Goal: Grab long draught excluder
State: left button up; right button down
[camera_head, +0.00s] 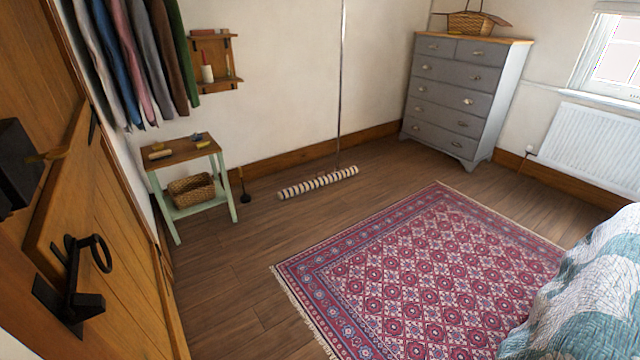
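The long draught excluder (318,183) is a striped cream and dark roll. It lies on the wooden floor near the far wall, between the small side table and the grey chest of drawers, just in front of a thin upright metal pole. Neither of my grippers shows in the head view, so nothing of mine is seen touching it.
A patterned red rug (415,270) covers the middle floor. A green-legged side table (186,150) with a basket stands left, a grey chest of drawers (456,95) at the back. A wooden door (100,270) fills the left; a bed (590,290) is at lower right. Bare floor (235,265) lies between.

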aim_at(288, 193)
jog(key=i+l, duration=0.15)
jog(key=i, duration=0.55)
jog(key=i+l, duration=0.2)
jog(key=i, duration=0.5)
jog(key=i+l+z, duration=0.1)
jog(key=i, duration=0.6)
